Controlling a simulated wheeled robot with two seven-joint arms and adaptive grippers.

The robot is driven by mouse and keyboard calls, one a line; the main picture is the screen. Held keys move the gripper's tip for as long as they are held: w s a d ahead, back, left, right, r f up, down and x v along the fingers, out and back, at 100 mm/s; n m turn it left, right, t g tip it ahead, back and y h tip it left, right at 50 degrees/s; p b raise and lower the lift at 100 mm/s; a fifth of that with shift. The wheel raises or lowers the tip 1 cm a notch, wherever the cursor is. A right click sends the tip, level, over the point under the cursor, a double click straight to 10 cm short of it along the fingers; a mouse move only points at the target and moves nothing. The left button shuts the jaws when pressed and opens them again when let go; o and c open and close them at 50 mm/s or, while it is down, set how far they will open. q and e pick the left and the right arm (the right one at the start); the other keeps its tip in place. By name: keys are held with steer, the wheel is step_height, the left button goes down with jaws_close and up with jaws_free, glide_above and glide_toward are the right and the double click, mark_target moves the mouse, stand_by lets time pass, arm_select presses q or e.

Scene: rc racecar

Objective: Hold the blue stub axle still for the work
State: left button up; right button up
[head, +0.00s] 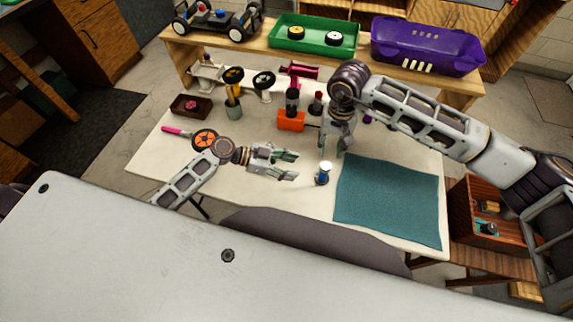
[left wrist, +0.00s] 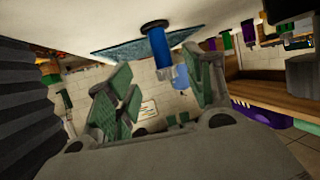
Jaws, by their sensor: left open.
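The blue stub axle (head: 323,178) stands upright on the white table, with a pale top and a blue lower part. It also shows in the left wrist view (left wrist: 158,48), seen upside down beyond the fingers. My left gripper (head: 294,166) is open and empty, just left of the axle and pointing at it. Its green finger pads (left wrist: 165,90) are spread in the left wrist view, and the axle appears beyond them. My right gripper (head: 333,152) points down just behind the axle. Its fingers look apart, with nothing seen between them.
A teal mat (head: 388,200) lies right of the axle. An orange block (head: 291,121), a dark tray (head: 190,105) and an orange-rimmed wheel (head: 204,139) are on the table. A shelf behind holds a green tray (head: 285,42) and a purple car body (head: 427,46).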

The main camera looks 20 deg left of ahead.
mark_target(323, 173)
arm_select(q)
steer(key=shift+x, duration=6.35)
steer(key=shift+a, duration=0.1)
steer(key=c, duration=1.1)
steer(key=shift+c, duration=0.3)
arm_select(e)
steer(key=shift+o, duration=2)
steer(key=shift+r, duration=0.1)
step_height(323, 173, up, 2)
steer(key=shift+s+r+n, duration=0.1)
steer(key=shift+s+n, duration=0.05)
steer(key=shift+n, duration=0.55)
steer(key=shift+f, duration=6.1)
